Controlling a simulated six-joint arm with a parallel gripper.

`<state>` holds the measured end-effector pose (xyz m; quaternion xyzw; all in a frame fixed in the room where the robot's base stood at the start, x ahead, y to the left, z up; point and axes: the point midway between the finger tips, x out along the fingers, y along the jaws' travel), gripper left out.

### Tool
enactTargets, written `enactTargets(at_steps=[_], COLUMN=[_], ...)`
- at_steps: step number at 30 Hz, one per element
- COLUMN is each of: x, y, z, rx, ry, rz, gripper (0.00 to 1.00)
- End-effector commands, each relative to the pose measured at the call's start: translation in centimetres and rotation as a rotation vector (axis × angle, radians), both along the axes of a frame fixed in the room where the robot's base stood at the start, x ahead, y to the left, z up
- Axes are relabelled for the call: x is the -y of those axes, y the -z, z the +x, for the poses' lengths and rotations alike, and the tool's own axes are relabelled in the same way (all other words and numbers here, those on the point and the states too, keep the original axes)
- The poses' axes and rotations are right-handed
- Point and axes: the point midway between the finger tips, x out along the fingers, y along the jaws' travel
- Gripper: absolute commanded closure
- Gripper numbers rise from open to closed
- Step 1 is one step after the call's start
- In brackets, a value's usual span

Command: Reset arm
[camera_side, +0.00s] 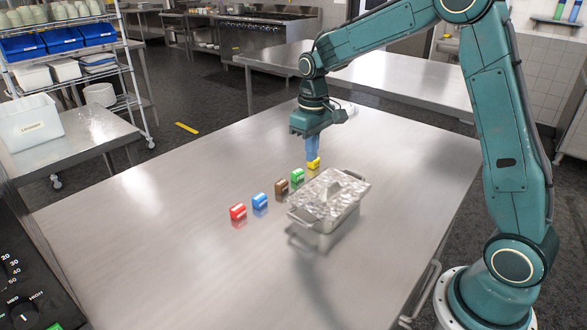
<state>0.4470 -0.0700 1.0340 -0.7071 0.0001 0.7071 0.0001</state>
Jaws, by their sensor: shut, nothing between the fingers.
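My gripper (313,147) points down above the far end of a row of small blocks, with its blue fingers shut and empty. The fingertips are just above or behind the yellow block (314,163); I cannot tell whether they touch it. The row runs toward the front left with a green block (298,176), a brown block (282,187), a blue block (260,200) and a red block (238,212). All stand apart on the steel table.
A lidded metal container (328,200) stands right of the row, close to the blocks. The steel table (170,240) is clear at the left and front. A shelf rack (75,55) with bins and a white box (30,122) stand beyond the left edge.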

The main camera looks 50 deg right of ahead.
Motion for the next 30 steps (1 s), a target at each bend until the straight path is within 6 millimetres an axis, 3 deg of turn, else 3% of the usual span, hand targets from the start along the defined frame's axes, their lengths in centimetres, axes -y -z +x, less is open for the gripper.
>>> enactTargets(at_steps=[17, 23, 30], x=[-0.2, -1.0, -2.4], y=[-0.9, -3.1, -6.8], z=[-0.4, -2.0, -5.7], rx=[0.01, 0.047, 0.119], ry=[0.0, -0.002, -0.001], rz=[-0.001, -0.007, -0.014], gripper=[1.0, 1.0, 1.0])
